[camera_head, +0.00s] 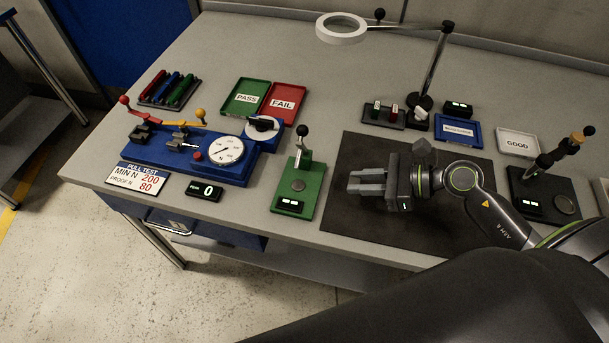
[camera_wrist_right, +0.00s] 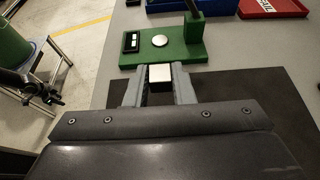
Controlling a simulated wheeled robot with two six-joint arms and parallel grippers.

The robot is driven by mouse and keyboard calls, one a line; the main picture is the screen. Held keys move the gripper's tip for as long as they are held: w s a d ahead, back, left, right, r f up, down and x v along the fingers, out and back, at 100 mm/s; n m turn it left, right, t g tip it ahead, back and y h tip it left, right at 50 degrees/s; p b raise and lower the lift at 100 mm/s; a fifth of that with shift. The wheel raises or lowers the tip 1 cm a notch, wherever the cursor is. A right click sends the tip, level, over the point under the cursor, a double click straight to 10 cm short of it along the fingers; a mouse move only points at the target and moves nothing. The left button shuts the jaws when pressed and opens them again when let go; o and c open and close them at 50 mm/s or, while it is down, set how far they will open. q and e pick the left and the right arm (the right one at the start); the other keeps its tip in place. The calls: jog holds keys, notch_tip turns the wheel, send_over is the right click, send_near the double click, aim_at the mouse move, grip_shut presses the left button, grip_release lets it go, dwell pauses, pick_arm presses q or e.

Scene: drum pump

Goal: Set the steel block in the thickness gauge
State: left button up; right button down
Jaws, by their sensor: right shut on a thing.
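The steel block (camera_wrist_right: 160,73) is a small pale, square-faced piece between the fingertips of my right gripper (camera_wrist_right: 160,78). The gripper is shut on it. In the head view my right gripper (camera_head: 352,184) points left above the dark mat, and I cannot make out the block clearly there. A green gauge (camera_head: 297,186) stands left of the gripper, apart from it. It has a round metal disc, a post with a black knob and a small display. In the wrist view the green gauge (camera_wrist_right: 186,52) lies ahead of the fingertips, its disc bare. My left gripper is not in view.
The dark mat (camera_head: 350,232) lies below my right gripper. A blue pull tester (camera_head: 185,150) stands left of the green gauge. Right of my arm is a dark stand (camera_head: 523,190) with a disc and display. A magnifier lamp (camera_head: 341,28) stands at the back.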

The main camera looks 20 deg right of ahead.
jog(key=p, duration=0.4)
send_over(305, 187)
jog(key=shift+r, duration=0.1)
notch_tip(305, 187, down, 3)
jog(key=shift+r, duration=0.1)
jog(key=shift+f, duration=0.45)
jog(key=shift+f, duration=0.1)
jog(key=c, duration=1.7)
grip_release()
jog(key=shift+f, duration=0.1)
jog(key=o, duration=0.5)
jog(key=shift+c, duration=0.2)
